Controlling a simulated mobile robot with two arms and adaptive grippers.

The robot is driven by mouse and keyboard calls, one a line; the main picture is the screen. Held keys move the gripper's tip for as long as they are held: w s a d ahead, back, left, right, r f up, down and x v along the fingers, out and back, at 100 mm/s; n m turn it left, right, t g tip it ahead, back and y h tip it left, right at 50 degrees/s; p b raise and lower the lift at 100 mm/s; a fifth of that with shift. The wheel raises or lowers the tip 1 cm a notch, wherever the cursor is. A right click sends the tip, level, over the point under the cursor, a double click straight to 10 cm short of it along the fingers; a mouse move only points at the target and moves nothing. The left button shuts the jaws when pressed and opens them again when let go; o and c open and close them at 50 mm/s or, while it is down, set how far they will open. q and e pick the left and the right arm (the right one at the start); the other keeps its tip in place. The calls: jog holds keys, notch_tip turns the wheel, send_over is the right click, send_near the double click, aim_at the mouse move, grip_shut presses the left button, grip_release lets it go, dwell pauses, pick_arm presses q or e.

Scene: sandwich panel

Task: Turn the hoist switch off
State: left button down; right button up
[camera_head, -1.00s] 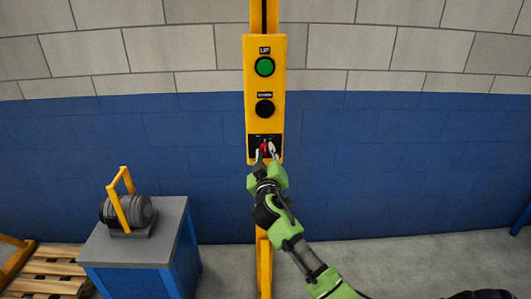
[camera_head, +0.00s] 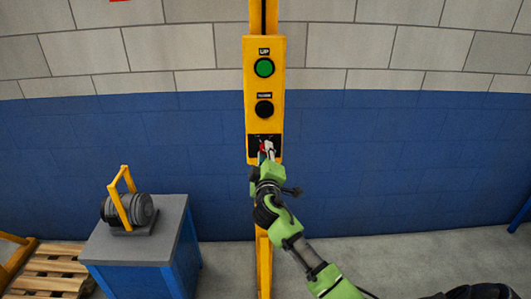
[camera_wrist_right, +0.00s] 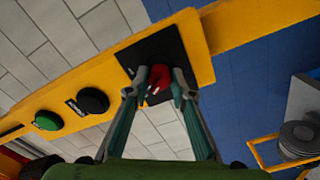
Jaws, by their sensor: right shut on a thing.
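The red hoist switch (camera_head: 264,146) sits on a black plate at the bottom of the yellow control panel (camera_head: 249,100). In the right wrist view the red switch (camera_wrist_right: 158,84) is between the two fingertips, on the black plate (camera_wrist_right: 145,51). My right gripper (camera_head: 267,151) is at the switch, and its fingers (camera_wrist_right: 159,90) are closed on it from both sides. The fingers hide part of the switch, so its exact setting is hard to tell. My left gripper is not in view.
Above the switch are a green UP button (camera_head: 264,67) and a black button (camera_head: 264,108). A blue cabinet (camera_head: 135,280) with a grey motor (camera_head: 142,208) and yellow handle stands at left, beside a wooden pallet (camera_head: 45,268). The wall right of the panel is clear.

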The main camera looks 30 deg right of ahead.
jog(key=o, duration=1.1)
jog(key=v, duration=1.2)
jog(key=shift+f, duration=0.1)
